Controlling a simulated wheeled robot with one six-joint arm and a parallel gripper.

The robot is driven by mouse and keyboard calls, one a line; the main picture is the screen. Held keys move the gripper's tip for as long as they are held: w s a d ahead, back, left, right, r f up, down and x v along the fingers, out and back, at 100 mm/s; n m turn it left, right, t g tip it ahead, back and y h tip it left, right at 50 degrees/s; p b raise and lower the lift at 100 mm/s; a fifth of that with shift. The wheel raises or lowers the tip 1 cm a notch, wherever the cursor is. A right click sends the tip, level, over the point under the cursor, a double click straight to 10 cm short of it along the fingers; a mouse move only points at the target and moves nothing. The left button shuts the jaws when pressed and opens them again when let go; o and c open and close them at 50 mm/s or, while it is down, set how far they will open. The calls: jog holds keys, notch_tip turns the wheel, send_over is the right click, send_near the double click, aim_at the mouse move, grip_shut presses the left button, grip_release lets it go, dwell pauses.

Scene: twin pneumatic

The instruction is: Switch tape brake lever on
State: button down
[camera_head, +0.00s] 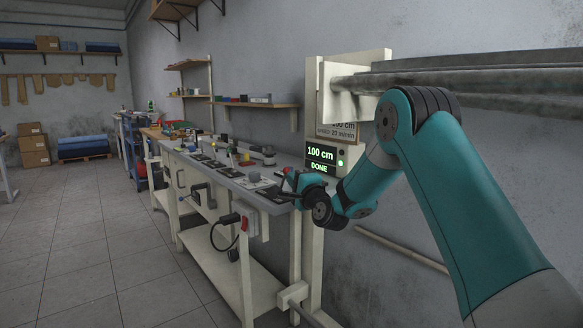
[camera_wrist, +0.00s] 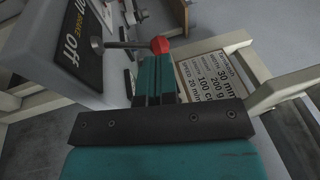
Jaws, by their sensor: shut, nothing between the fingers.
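The brake lever (camera_wrist: 125,44) is a thin metal rod with a red ball knob (camera_wrist: 160,45), seen in the wrist view. It comes out of a grey housing beside a black label (camera_wrist: 78,35) reading "on", "BRAKE" and "off". The rod's base is close to the "off" end of the label, and the knob points right. My gripper (camera_wrist: 154,78) has its teal fingers shut and empty, with the tips just below the knob in the picture. I cannot tell whether they touch it. In the head view my gripper (camera_head: 294,182) is at the bench's near end; the lever is hard to make out there.
A display (camera_head: 321,160) on the cream post (camera_head: 312,100) reads "100 cm DONE" with a green light. The workbench (camera_head: 240,185) carries several small devices. A printed sign (camera_wrist: 212,82) lies right of the fingers in the wrist view. The tiled floor (camera_head: 80,230) at left is clear.

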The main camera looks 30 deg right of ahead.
jog(key=shift+w+r, duration=0.15)
jog(key=shift+w, duration=0.7)
jog(key=shift+r, duration=0.1)
